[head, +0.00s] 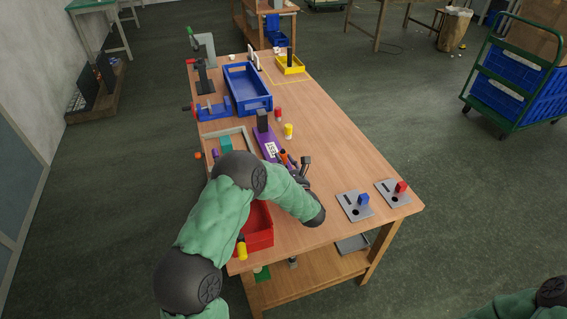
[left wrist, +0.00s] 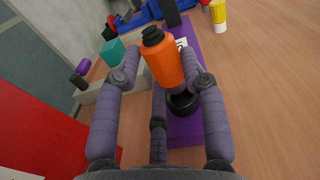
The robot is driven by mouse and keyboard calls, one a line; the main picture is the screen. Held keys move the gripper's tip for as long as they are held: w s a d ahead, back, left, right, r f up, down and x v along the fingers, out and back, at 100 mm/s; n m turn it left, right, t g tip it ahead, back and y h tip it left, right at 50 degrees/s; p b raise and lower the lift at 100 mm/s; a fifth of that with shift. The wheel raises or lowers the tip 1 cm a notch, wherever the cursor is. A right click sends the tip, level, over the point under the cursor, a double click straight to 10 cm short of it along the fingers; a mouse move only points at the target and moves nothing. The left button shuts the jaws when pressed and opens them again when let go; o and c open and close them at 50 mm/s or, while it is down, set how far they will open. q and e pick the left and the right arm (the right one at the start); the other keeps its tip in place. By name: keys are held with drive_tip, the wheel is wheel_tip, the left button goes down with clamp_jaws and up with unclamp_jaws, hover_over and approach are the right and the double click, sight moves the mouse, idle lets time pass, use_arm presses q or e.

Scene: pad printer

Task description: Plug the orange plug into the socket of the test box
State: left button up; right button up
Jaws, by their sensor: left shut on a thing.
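The orange plug (left wrist: 165,62) with a black end is held between the fingers of my left gripper (left wrist: 160,78), tilted in the left wrist view. In the head view the plug (head: 283,155) is small, at my left gripper (head: 292,163), beyond my arm. The purple test box (left wrist: 187,128) lies below, with a black round socket (left wrist: 183,103) showing just under the plug, partly hidden by a finger. In the head view the test box (head: 262,138) has a white label and a black block on its far end. I cannot tell whether plug and socket touch.
A red bin (head: 262,228) stands at the near left table edge. A teal block (head: 226,144) lies in a wooden frame left of the test box. The table's right middle is clear, up to two grey plates (head: 352,211).

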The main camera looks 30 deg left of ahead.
use_arm(q)
drive_tip(key=shift+b, duration=0.35)
idle(0.9)
drive_tip(key=shift+f+b, duration=0.7)
drive_tip(key=shift+f, duration=0.1)
drive_tip(key=shift+s+f, duration=0.1)
drive_tip(key=shift+f, duration=0.2)
